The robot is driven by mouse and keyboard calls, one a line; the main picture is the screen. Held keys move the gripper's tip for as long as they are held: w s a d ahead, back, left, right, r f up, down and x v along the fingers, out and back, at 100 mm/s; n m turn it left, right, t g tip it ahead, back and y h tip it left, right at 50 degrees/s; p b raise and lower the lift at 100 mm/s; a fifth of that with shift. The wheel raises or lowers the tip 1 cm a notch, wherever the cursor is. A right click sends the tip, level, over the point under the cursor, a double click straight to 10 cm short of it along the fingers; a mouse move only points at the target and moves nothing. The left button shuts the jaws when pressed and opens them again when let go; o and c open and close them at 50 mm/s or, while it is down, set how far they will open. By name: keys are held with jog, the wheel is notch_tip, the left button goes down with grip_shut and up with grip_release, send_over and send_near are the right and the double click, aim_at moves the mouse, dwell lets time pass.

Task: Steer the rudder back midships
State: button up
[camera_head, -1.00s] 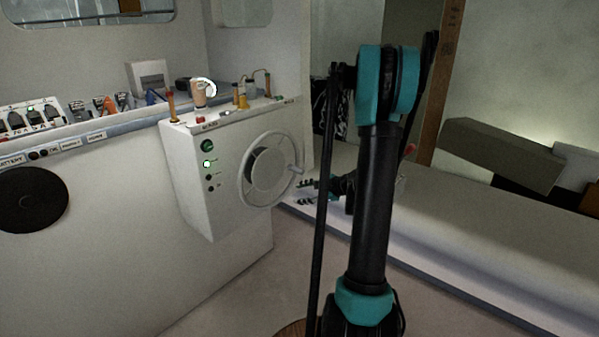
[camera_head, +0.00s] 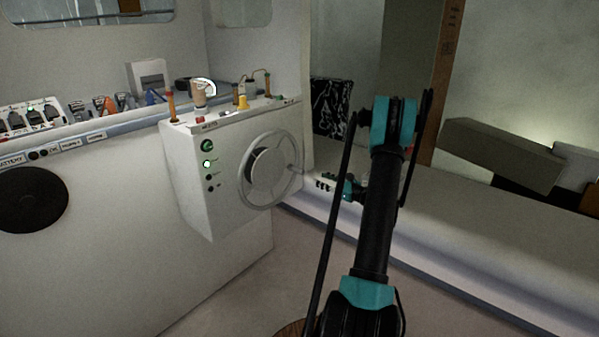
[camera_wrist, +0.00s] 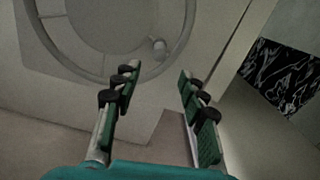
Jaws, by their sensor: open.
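The steering wheel (camera_head: 262,192) is a grey spoked ring on the right-hand face of a white console (camera_head: 188,185). A small knob (camera_head: 294,169) stands out from the wheel's right side; it also shows in the wrist view (camera_wrist: 160,47). My gripper (camera_head: 322,181) is just to the right of the wheel, pointing left toward it. In the wrist view my gripper (camera_wrist: 157,82) has its fingers wide apart with nothing between them; the knob lies beyond the fingertips, apart from them.
Small fittings and orange-handled items (camera_head: 171,106) stand along the console top. A panel of switches (camera_head: 28,115) is at the left. A grey bench (camera_head: 480,215) runs along the right behind my arm. The floor (camera_head: 255,285) in front of the console is clear.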

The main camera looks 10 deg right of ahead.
aim_at(303, 172)
jog(key=x, duration=1.2)
jog(key=shift+w+a, duration=0.2)
jog(key=shift+w, duration=0.15)
grip_shut()
